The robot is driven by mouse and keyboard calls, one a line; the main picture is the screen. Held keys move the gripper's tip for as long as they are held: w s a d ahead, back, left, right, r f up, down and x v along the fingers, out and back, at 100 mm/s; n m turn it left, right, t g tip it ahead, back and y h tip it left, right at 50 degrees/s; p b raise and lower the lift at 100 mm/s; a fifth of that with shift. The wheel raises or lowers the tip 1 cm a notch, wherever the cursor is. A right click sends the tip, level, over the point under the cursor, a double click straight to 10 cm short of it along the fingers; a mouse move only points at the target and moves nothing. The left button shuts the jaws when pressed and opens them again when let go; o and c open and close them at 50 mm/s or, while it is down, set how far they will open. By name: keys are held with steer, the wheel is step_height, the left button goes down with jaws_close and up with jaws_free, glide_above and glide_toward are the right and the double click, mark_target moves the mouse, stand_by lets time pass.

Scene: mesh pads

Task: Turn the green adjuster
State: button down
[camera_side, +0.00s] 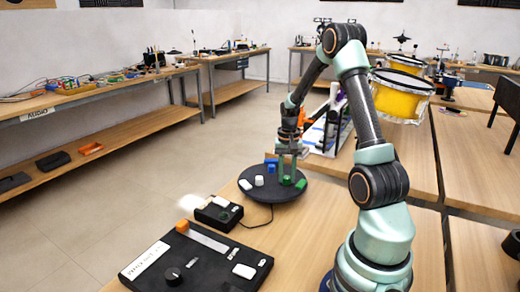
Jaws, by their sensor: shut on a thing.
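My gripper (287,176) points down over a round black pad (268,196) on the wooden table. Its fingers are shut on the green adjuster (287,180), a small green piece on the right half of the pad. The fingers partly hide it, so its turn angle cannot be told. Another small green piece (300,184) lies just right of the fingers, near the pad's rim.
The pad also bears white pieces (245,185) on the left and a blue piece (271,166) at the back. A small black box (218,212) and a larger black panel (197,262) with a knob stand in front. A yellow drum (398,101) is behind.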

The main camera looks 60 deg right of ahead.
mark_target(287, 178)
steer(key=shift+m, duration=0.8)
steer(key=c, duration=0.6)
jaws_free()
steer(key=shift+r, duration=0.1)
step_height(287, 178, up, 12)
